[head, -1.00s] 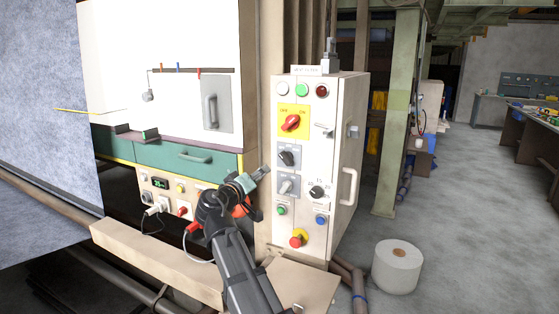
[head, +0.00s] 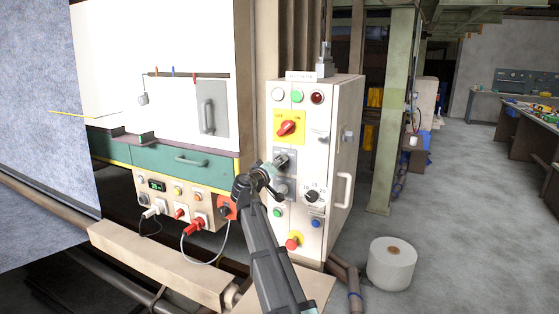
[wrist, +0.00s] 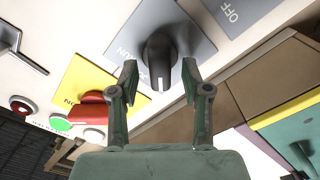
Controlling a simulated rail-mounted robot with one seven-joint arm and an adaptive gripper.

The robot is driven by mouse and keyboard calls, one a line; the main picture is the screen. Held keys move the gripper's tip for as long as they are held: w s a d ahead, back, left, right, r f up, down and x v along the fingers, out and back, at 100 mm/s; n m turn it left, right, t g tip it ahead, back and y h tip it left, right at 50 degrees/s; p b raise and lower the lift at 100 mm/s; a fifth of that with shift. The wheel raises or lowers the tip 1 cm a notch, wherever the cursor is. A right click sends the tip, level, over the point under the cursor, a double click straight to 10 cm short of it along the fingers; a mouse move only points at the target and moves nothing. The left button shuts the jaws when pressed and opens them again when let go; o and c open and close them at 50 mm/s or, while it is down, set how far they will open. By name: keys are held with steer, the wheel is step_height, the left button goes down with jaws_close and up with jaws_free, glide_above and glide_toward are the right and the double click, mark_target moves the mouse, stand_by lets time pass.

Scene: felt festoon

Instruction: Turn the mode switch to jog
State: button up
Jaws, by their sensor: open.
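The mode switch appears to be the black knob (wrist: 160,58) on a grey plate, in the middle of the wrist view. Some lettering beside it is partly hidden by a finger, and I cannot read it surely. My gripper (wrist: 160,76) is open, with one finger on each side of the knob; I cannot tell whether either touches it. In the head view my gripper (head: 272,176) is at the front of the white control cabinet (head: 342,150), by the upper grey plate (head: 291,155), and partly covers the switch area.
A yellow plate with a red rotary switch (head: 287,128) is just above. A lower grey plate (wrist: 236,12) marked OFF is close by. A black dial (head: 312,196) and a red emergency button (head: 292,243) are lower. A white roll (head: 391,264) stands on the floor at right.

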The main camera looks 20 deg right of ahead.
steer(key=shift+x, duration=0.9)
steer(key=c, duration=0.8)
